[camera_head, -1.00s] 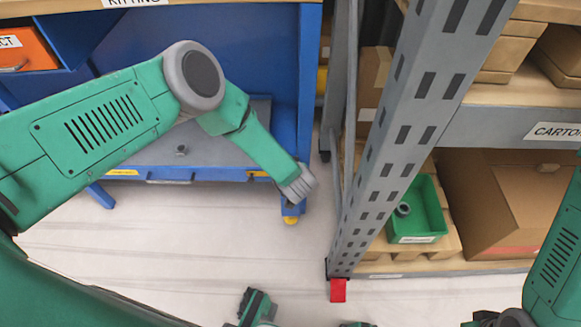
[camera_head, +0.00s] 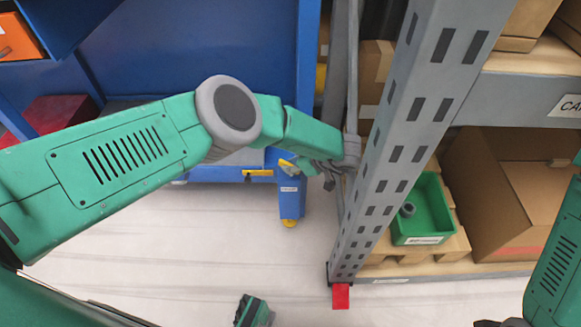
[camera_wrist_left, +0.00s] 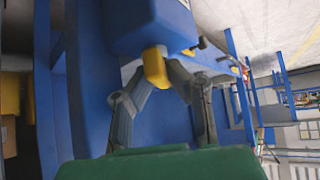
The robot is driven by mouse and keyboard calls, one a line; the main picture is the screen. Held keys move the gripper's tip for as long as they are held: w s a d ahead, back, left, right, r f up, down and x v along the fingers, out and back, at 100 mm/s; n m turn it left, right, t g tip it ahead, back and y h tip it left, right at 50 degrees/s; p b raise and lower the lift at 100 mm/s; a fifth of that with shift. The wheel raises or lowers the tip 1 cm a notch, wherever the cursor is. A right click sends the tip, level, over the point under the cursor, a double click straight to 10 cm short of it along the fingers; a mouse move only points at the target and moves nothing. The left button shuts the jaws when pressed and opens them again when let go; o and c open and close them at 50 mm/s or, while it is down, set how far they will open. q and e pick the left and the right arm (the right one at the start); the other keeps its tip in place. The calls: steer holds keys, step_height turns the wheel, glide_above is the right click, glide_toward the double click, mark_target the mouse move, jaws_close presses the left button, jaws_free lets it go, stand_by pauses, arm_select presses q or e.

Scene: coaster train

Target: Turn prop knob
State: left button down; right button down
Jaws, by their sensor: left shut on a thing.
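The yellow prop knob (camera_head: 287,166) sticks out at the corner of the blue workbench (camera_head: 291,205). It also shows in the left wrist view (camera_wrist_left: 155,66), against a blue box-like part. My left gripper (camera_head: 300,167) reaches back toward the bench from its wrist beside the grey rack post. In the left wrist view, its two grey fingers (camera_wrist_left: 168,82) close in at the yellow knob, shut on it. The fingertips' exact contact is partly hidden.
A grey perforated rack post (camera_head: 385,165) stands close to the right of my left wrist. The rack's low shelf holds a green bin (camera_head: 432,205) and an open cardboard box (camera_head: 500,195). A red foot guard (camera_head: 341,296) marks the post's base. The pale floor in front is mostly clear.

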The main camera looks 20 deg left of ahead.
arm_select(q)
steer(key=shift+s+d+f+n+g, duration=0.15)
steer(key=shift+d+f+n+g, duration=0.2)
steer(key=shift+n, duration=0.25)
steer(key=shift+r+g, duration=0.15)
steer(key=shift+g, duration=0.2)
steer(key=c, duration=1.6)
jaws_free()
steer(key=shift+o, duration=0.2)
steer(key=shift+w, duration=0.2)
steer(key=shift+a+r, duration=0.1)
steer(key=shift+a, duration=0.1)
